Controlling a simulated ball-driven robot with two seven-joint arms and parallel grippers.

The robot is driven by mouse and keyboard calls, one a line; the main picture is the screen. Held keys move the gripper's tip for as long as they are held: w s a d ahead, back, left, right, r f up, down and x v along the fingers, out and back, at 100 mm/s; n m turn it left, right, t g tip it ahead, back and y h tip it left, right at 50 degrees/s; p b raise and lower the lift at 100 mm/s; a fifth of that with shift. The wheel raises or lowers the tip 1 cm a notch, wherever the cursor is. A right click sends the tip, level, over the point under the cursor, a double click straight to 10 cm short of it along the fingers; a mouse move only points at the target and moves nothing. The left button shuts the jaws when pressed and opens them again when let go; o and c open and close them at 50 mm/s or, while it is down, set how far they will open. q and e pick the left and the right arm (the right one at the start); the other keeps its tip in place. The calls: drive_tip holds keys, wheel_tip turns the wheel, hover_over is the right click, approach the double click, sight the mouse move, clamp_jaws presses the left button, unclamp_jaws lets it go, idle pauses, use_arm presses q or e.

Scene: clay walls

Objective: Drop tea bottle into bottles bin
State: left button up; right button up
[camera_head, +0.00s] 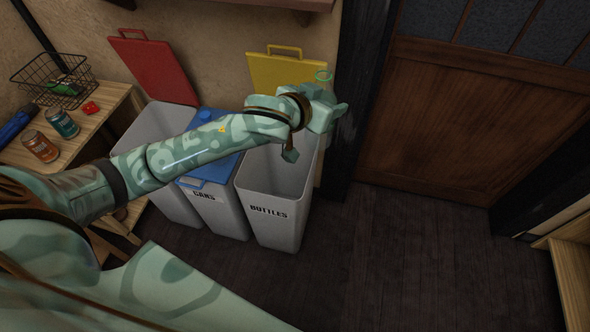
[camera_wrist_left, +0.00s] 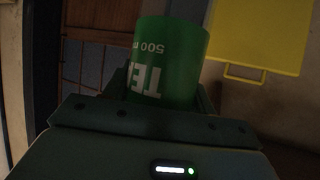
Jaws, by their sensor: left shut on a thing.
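The green tea bottle (camera_wrist_left: 165,65) is between my left gripper's fingers in the left wrist view, with "500 m" and part of "TE" readable. My left gripper (camera_head: 328,108) is shut on the bottle, above the back of the bottles bin (camera_head: 268,226). This bin is grey, marked BOTTLES, with its yellow lid (camera_head: 284,76) raised. The lid also shows in the left wrist view (camera_wrist_left: 262,35). My right gripper is out of view.
Left of the bottles bin stand the CANS bin (camera_head: 219,215) with a closed blue lid and a grey bin with a raised red lid (camera_head: 154,68). A wooden table (camera_head: 103,104) holds two cans and a wire basket (camera_head: 62,80). Dark floor (camera_head: 400,265) is clear at right.

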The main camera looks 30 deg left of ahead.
use_arm(q)
drive_tip(key=w+a+f+m+g+h+b, duration=0.1)
drive_tip(key=w+a+f+h+b, duration=0.2)
drive_tip(key=f, duration=0.4)
drive_tip(key=w+a+f+m+b, duration=0.2)
drive_tip(key=w+a+f, duration=0.1)
drive_tip(key=w+f, duration=0.3)
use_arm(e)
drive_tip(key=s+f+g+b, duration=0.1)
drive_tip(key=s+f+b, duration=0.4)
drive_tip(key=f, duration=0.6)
use_arm(q)
drive_tip(key=a+f+m+h+b, duration=0.1)
drive_tip(key=a+f+b, duration=0.5)
drive_tip(key=a+f, duration=0.6)
wheel_tip(320, 180, down, 4)
drive_tip(key=shift+a+f+g+h, duration=0.1)
drive_tip(key=shift+a+g+h, duration=0.1)
drive_tip(key=shift+g+h, duration=0.15)
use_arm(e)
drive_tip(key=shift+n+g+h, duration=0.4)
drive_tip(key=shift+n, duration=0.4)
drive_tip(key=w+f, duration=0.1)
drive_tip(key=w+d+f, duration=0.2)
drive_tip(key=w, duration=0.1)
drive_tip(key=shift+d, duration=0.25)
use_arm(q)
drive_tip(key=shift+s, duration=0.1)
drive_tip(key=o, duration=1)
